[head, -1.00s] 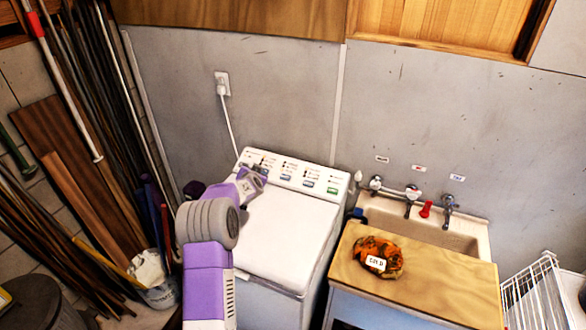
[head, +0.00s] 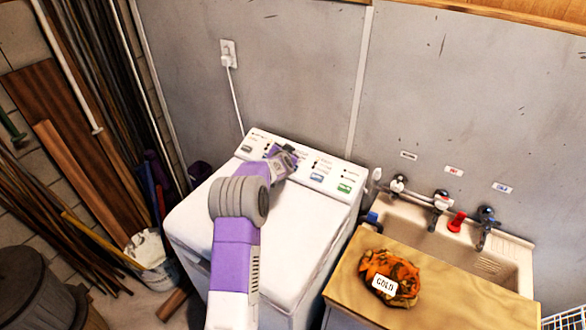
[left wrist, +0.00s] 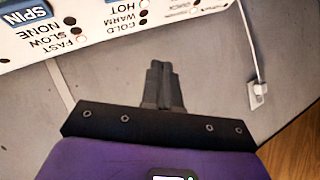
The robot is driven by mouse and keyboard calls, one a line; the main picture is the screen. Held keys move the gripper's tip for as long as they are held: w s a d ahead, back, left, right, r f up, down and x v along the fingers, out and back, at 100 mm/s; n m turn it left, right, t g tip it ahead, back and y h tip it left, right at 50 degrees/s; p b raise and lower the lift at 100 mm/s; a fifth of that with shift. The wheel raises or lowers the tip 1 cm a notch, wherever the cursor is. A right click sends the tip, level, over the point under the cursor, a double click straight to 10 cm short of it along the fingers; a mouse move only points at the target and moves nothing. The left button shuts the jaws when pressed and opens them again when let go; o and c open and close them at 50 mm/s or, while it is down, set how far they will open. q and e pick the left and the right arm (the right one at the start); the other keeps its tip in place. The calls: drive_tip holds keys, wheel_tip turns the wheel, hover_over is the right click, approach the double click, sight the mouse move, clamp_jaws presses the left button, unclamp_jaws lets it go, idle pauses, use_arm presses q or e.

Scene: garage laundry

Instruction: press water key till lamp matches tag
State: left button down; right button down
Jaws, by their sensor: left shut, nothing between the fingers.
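The white washer (head: 210,215) has a sloped control panel (head: 328,163) with several keys and lamps. The tag (head: 384,284) reads COLD and lies on an orange-brown cloth bundle (head: 400,270). My left gripper (head: 289,152) is shut and empty, at the panel's second key group from the left, which it partly hides. Contact cannot be told. In the left wrist view the closed fingers (left wrist: 161,84) show against the wall. My right gripper is out of view.
A blue SPIN key (left wrist: 26,14) is beside the HOT, WARM, COLD group. A plugged cord (head: 236,95) runs down behind the panel. Right of the washer are a wooden counter (head: 345,280) and a sink with taps (head: 500,262). Poles and boards fill the left.

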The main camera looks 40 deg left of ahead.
use_arm(q)
drive_tip(key=w+f+b, duration=0.1)
drive_tip(key=f, duration=0.1)
drive_tip(key=f+b, duration=0.1)
drive_tip(key=f, duration=0.1)
drive_tip(key=w+f+b, duration=0.1)
drive_tip(key=f, duration=0.1)
drive_tip(key=shift+w+a+f, duration=0.15)
drive_tip(key=shift+w+f, duration=0.1)
drive_tip(key=shift+w, duration=0.05)
drive_tip(key=shift+w+f+b, duration=0.35)
drive_tip(key=shift+f, duration=0.45)
drive_tip(key=shift+f, duration=0.1)
idle(1.4)
drive_tip(key=shift+w+f, duration=0.2)
drive_tip(key=shift+f, duration=0.1)
drive_tip(key=shift+w+f, duration=0.1)
drive_tip(key=shift+f, duration=0.15)
idle(0.5)
drive_tip(key=shift+f+b, duration=0.35)
drive_tip(key=shift+f, duration=0.05)
idle(0.6)
drive_tip(key=shift+s+r, duration=0.3)
drive_tip(key=shift+r, duration=0.55)
